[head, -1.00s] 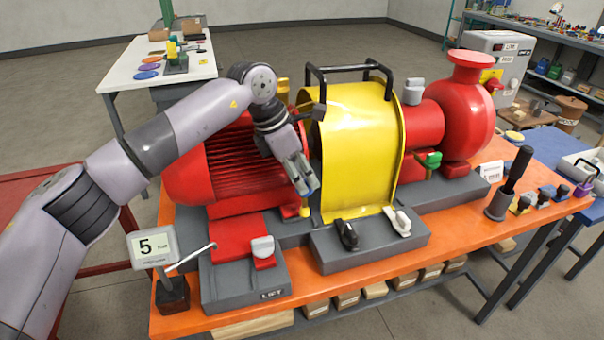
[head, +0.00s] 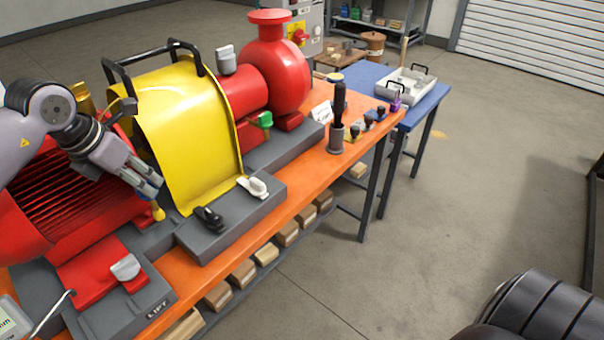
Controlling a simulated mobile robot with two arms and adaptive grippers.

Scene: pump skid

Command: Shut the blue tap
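My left gripper (head: 150,187) is in front of the left edge of the yellow guard (head: 188,125), pointing down and right. Its fingers lie close together in this view, and I cannot tell whether they are open or shut. A small patch of blue shows at the fingertips; I cannot tell whether it is part of the gripper or a blue tap. A yellow-topped post (head: 157,211) stands just below the fingertips. A green tap handle (head: 265,119) is on the red pump (head: 275,70). No blue tap is clearly visible. My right gripper is not in view.
The red finned motor (head: 75,200) is left of the guard. A black and a white latch handle (head: 255,187) sit on the grey block in front. The orange bench (head: 310,160) also carries a black-handled tool (head: 339,115). Open floor (head: 430,200) lies to the right.

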